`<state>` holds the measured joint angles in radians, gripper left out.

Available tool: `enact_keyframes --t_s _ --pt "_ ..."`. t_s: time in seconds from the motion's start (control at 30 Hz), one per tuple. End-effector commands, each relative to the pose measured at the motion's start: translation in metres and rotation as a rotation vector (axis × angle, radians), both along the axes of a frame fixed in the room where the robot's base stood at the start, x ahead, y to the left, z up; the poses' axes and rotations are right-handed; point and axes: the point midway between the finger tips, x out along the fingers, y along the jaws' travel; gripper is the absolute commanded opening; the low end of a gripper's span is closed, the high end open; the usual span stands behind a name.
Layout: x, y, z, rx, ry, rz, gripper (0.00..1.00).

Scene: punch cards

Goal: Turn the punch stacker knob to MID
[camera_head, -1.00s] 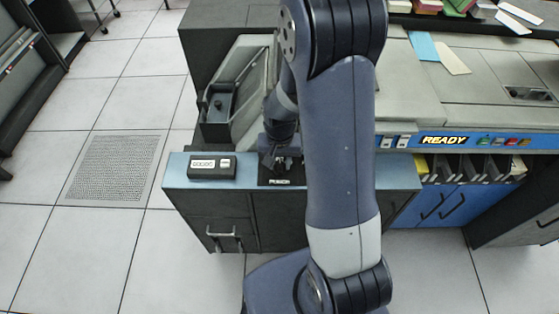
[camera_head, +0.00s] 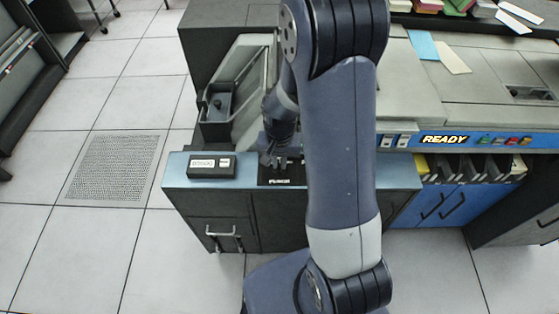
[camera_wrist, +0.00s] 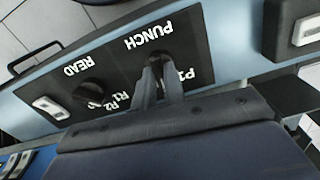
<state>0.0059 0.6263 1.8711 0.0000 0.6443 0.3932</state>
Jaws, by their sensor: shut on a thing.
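In the wrist view, the black knob panel (camera_wrist: 120,62) carries white PUNCH and READ lettering, upside down. My gripper (camera_wrist: 160,65) is shut on the dark punch stacker knob (camera_wrist: 161,56), which is mostly hidden between the fingers. P1 and another partly covered P label show beside the fingers; the MID mark cannot be made out. The black read knob (camera_wrist: 88,93) sits apart on the READ side, near R1 and R2. In the head view, my gripper (camera_head: 274,160) is at the PUNCH panel (camera_head: 288,178) on the machine's front ledge.
A black box with a white label (camera_head: 212,166) sits left of the panel on the blue ledge (camera_head: 180,182). A READY sign (camera_head: 445,140) and coloured buttons lie right of my arm. My arm hides part of the machine front. Open tiled floor lies to the left.

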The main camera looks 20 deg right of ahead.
Motion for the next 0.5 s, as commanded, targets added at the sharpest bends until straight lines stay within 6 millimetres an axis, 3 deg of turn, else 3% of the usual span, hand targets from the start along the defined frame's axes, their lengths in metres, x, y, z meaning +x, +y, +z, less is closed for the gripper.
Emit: enact_keyframes --t_s 0.5 --pt "0.0005 0.0000 -0.0008 0.000 -0.002 -0.411 0.00"
